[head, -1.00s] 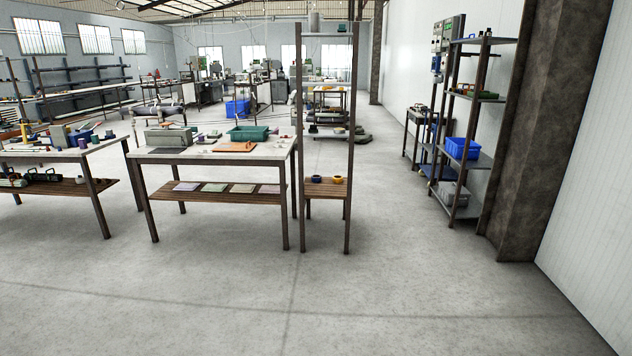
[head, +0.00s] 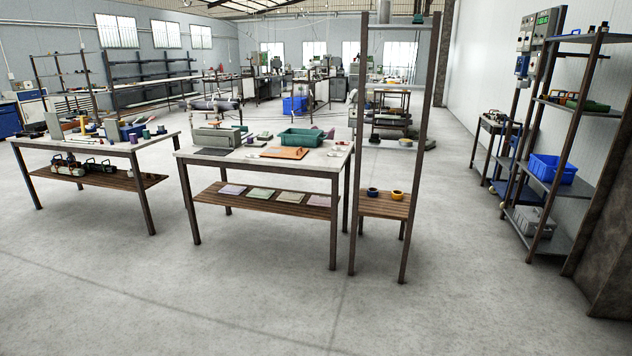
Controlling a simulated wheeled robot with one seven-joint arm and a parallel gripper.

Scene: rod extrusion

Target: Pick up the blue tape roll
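Two small ring-shaped rolls sit side by side on the low wooden shelf (head: 375,209) of a narrow, tall rack right of the middle table. The left one is a dark roll (head: 372,193), possibly blue; it is too small to be sure of its colour. The right one is a yellow-orange roll (head: 397,196). Both lie flat and nothing touches them from above. My gripper is not in view.
A middle table (head: 280,165) with a teal bin (head: 300,137) stands left of the rack. Another table (head: 100,149) holding small coloured cylinders is farther left. Shelving (head: 545,187) with a blue crate (head: 552,169) is at right. The floor in front is clear.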

